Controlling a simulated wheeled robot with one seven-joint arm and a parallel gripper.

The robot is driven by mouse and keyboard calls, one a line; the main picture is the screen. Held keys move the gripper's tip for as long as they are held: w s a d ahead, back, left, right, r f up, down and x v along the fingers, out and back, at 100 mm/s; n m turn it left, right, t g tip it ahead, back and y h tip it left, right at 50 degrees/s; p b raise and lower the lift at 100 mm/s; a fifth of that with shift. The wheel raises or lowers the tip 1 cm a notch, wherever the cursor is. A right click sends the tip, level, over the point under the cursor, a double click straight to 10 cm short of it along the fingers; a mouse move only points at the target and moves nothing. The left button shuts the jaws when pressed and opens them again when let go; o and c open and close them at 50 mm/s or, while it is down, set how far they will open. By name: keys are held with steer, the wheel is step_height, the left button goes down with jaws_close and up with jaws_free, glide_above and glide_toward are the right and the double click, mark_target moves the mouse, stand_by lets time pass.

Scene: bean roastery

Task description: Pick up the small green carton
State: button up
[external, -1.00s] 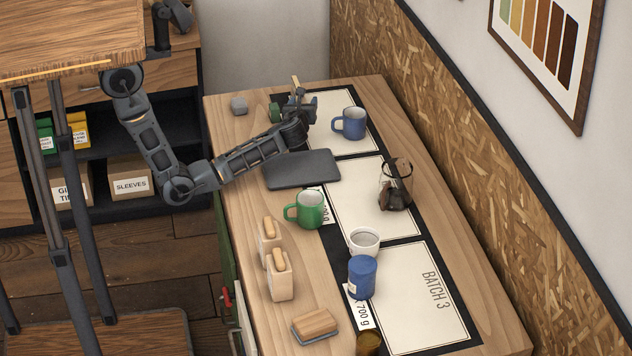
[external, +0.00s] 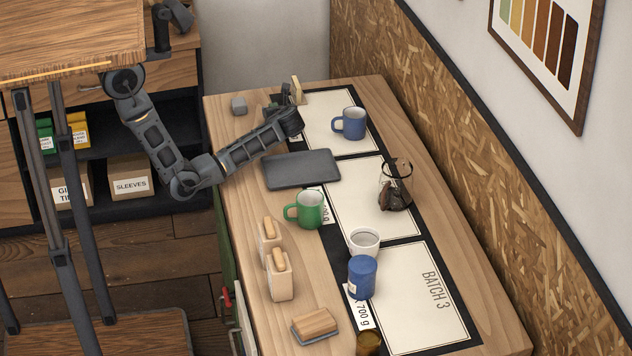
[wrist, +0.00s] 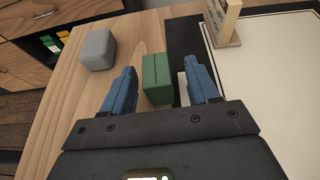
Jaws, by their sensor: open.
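The small green carton (wrist: 157,79) stands on the wooden counter in the wrist view, between the two blue fingers of my gripper (wrist: 160,88). The fingers are apart, with a gap on both sides of the carton, wider on the right. In the external view my gripper (external: 284,101) is low over the far left end of the counter, and the arm hides the carton there.
A grey block (wrist: 97,49) lies left of the carton. A wooden card stand (wrist: 224,22) is behind it to the right. Nearer are a dark tray (external: 302,169), a blue mug (external: 350,123) and a green mug (external: 310,210).

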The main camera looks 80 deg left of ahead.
steer(key=shift+x, duration=1.9)
steer(key=shift+s, duration=0.15)
steer(key=shift+c, duration=0.4)
steer(key=c, duration=1)
steer(key=shift+o, duration=0.2)
steer(key=shift+r, duration=0.1)
